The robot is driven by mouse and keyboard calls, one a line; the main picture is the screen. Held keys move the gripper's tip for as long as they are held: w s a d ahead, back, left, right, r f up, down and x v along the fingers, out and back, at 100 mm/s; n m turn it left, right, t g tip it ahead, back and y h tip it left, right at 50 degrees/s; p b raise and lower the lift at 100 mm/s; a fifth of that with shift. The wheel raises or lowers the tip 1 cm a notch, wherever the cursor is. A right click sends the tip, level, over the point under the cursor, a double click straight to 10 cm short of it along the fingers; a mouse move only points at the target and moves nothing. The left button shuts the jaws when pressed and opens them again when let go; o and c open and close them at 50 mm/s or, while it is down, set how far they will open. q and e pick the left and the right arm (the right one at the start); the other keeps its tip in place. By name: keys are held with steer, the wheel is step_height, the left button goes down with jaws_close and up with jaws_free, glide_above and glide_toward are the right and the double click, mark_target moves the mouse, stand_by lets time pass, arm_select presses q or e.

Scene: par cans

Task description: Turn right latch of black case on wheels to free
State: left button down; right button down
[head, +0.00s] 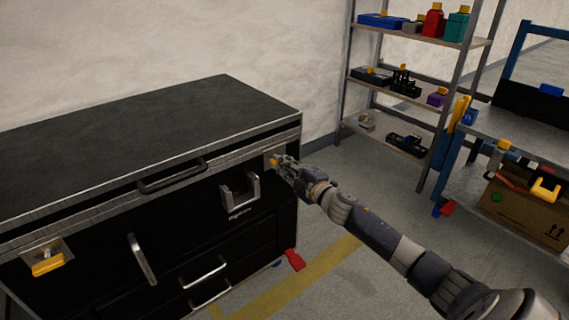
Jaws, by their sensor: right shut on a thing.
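The black case on wheels (180,130) stands on the left with its lid down. Its right latch (273,161) is a small yellow piece near the upper right of the front face. My right gripper (279,163) is at this latch, shut on it, and covers much of it. How far the latch is turned cannot be told. The left latch (48,264), a yellow piece on a metal plate, shows at the lower left with nothing touching it. My left gripper is not in view.
Shelves (415,150) with tools and a blue-framed workbench (500,135) with a cardboard box (525,208) stand at the right. Floor between is clear.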

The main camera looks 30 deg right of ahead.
steer(key=shift+f+n, duration=0.15)
steer(key=shift+n, duration=1.55)
steer(key=shift+a+n, duration=0.1)
steer(key=shift+n, duration=0.2)
steer(key=c, duration=1.6)
jaws_free()
steer(key=shift+s, duration=0.1)
steer(key=s+d, duration=0.1)
steer(key=s, duration=1)
steer(key=shift+s, duration=0.4)
